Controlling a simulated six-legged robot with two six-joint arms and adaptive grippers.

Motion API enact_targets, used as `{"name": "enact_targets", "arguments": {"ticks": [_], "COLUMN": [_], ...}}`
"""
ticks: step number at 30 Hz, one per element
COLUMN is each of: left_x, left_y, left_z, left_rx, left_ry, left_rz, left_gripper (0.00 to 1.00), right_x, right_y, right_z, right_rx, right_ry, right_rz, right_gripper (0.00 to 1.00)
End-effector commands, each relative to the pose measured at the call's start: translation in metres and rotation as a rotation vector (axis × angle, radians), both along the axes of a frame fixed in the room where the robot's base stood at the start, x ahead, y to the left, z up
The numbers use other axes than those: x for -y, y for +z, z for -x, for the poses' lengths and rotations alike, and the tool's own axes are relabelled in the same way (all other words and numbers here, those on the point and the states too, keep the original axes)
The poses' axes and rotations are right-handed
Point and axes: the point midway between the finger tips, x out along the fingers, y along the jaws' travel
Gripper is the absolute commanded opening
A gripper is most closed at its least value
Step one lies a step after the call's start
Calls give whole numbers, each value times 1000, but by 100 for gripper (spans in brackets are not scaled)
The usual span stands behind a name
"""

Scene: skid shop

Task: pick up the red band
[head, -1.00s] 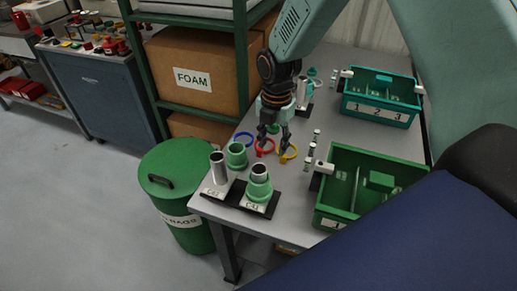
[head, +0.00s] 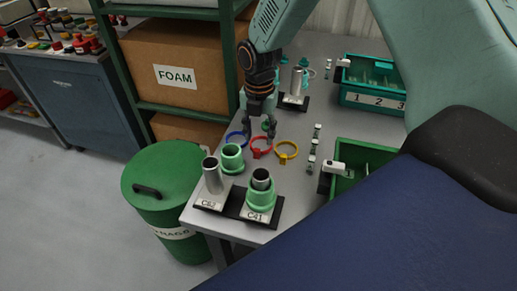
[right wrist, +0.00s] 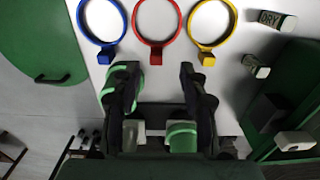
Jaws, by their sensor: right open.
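The red band (head: 257,154) is a ring with a small square tab, lying flat on the grey bench between a blue band (head: 229,143) and a yellow band (head: 282,157). My right gripper (head: 258,135) is open above the bench, close to the red band, with its fingers pointing down. In the right wrist view the red band's tab (right wrist: 156,56) lies just beyond the gap between the open fingertips (right wrist: 157,72). Its ring lies further up the picture. Nothing is between the fingers. My left gripper is not in view.
Green fittings stand near the front edge, one on the C41 post (head: 261,207) and one beside the C42 post (head: 213,178). Small labelled blocks (head: 314,146) line the right side, near a green bin (head: 345,183). A shelf with a FOAM box (head: 178,70) borders the left.

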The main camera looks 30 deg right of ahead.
Motion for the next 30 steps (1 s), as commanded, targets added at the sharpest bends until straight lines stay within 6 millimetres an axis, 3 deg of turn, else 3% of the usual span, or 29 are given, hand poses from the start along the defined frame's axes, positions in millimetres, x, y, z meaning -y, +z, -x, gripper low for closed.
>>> {"name": "enact_targets", "arguments": {"ticks": [9,19,30], "left_x": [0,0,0], "left_y": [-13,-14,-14], "left_z": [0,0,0], "left_rx": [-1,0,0], "left_ry": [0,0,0], "left_rz": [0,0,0], "left_gripper": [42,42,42], "right_x": [0,0,0], "right_y": [-45,-49,-49], "right_z": [-5,-9,-8], "right_rx": [1,3,2], "right_ry": [0,-1,0], "right_rz": [1,0,1], "right_gripper": [43,43,12]}}
